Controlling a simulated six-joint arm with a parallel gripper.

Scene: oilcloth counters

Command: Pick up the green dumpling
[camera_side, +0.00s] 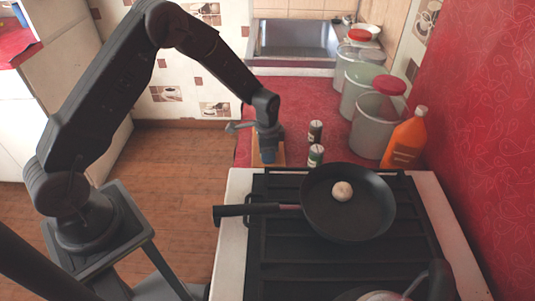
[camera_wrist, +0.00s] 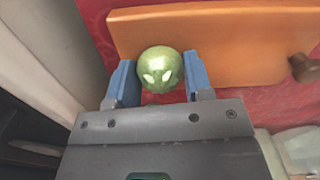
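The green dumpling (camera_wrist: 160,68) is round and shows two pale spots. In the wrist view it lies between the two blue fingers of my gripper (camera_wrist: 161,82), close to both. Whether the fingers touch it or stand just clear cannot be made out. In the side view my gripper (camera_side: 268,155) points down over a wooden board (camera_side: 281,156) beside the stove. The dumpling cannot be made out there. The board also shows behind the dumpling in the wrist view (camera_wrist: 230,38).
Two small jars (camera_side: 315,143) stand right of the gripper. A black pan (camera_side: 362,219) holding a white dumpling (camera_side: 342,191) sits on the stove. Lidded canisters (camera_side: 376,127) and an orange bottle (camera_side: 406,140) line the right wall. A sink (camera_side: 296,40) is behind.

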